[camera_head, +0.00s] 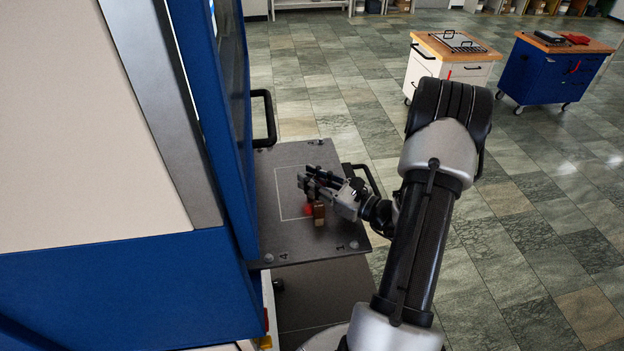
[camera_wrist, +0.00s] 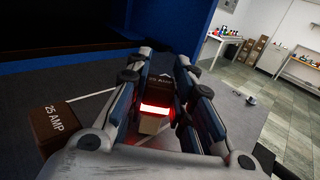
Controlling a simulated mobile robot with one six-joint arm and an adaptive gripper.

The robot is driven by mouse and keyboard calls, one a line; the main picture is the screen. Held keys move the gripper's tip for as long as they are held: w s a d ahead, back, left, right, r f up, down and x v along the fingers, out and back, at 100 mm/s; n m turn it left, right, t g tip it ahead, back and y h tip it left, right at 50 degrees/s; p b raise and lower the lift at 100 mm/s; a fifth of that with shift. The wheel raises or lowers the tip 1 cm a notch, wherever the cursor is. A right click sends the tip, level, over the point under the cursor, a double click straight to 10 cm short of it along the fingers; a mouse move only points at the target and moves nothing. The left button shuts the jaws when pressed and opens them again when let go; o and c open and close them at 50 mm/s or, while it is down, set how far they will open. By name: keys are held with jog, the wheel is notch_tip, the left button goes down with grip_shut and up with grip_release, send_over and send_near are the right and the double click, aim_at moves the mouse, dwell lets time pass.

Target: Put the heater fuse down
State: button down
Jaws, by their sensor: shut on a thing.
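My gripper (camera_head: 308,182) is low over the dark square plate (camera_head: 330,240) of the machine. In the wrist view my gripper (camera_wrist: 160,95) has its fingers on both sides of a brown block marked "AMP" (camera_wrist: 160,84), which I take to be the heater fuse. A bright red strip shows across the lower part of the block, with a pale part below it. I cannot tell whether the held fuse touches the plate. A second brown block marked "25 AMP" (camera_wrist: 55,125) stands just left of the fingers; a brown block (camera_head: 319,213) beside my gripper also shows in the head view.
The blue and white machine (camera_head: 95,270) rises directly left of the plate. A black handle (camera_head: 264,118) sticks out at its back. A white outlined square marks the plate, with bare surface around it. White (camera_head: 440,72) and blue (camera_head: 550,75) carts stand far right.

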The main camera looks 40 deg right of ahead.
jog(key=c, duration=1.7)
grip_release()
jog(key=shift+f, duration=0.2)
jog(key=shift+r, duration=0.1)
jog(key=shift+r, duration=0.15)
jog(key=v, duration=1.2)
jog(key=shift+d, duration=0.1)
